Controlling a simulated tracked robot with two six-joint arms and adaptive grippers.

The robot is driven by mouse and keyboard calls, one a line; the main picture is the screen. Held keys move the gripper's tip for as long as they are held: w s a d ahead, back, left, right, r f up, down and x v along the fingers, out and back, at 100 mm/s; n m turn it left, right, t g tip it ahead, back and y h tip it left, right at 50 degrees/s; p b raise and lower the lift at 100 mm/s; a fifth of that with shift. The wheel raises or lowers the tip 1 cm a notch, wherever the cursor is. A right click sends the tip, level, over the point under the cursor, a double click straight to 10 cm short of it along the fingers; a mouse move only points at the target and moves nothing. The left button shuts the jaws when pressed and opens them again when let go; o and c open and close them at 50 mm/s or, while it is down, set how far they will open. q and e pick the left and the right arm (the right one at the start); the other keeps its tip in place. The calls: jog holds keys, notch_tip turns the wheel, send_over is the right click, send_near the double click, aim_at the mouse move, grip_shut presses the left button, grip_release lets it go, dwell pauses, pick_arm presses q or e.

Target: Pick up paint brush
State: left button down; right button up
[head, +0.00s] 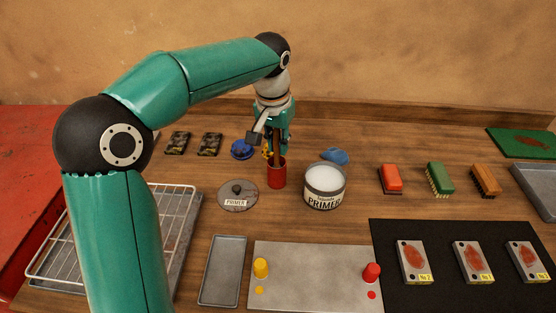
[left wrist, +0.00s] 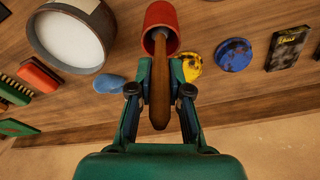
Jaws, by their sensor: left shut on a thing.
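The paint brush (left wrist: 159,93) has a brown wooden handle and stands handle-up in a red cup (head: 277,174). The cup also shows in the left wrist view (left wrist: 162,16). My left gripper (head: 275,150) is above the cup, and it also shows in the left wrist view (left wrist: 160,66) with its fingers on either side of the handle. It is shut on the brush handle. The brush's lower end is hidden inside the cup. My right gripper is not in view.
An open primer can (head: 325,188) stands right of the cup, and its lid (head: 238,196) lies to the left. A blue cloth-like item (head: 334,156) lies behind the can. A wire rack (head: 130,230), an empty grey tray (head: 223,270) and several brushes lie around.

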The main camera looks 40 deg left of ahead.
pick_arm(q)
notch_tip(320, 180, up, 10)
jog(key=shift+p, duration=0.95)
dwell(0.4)
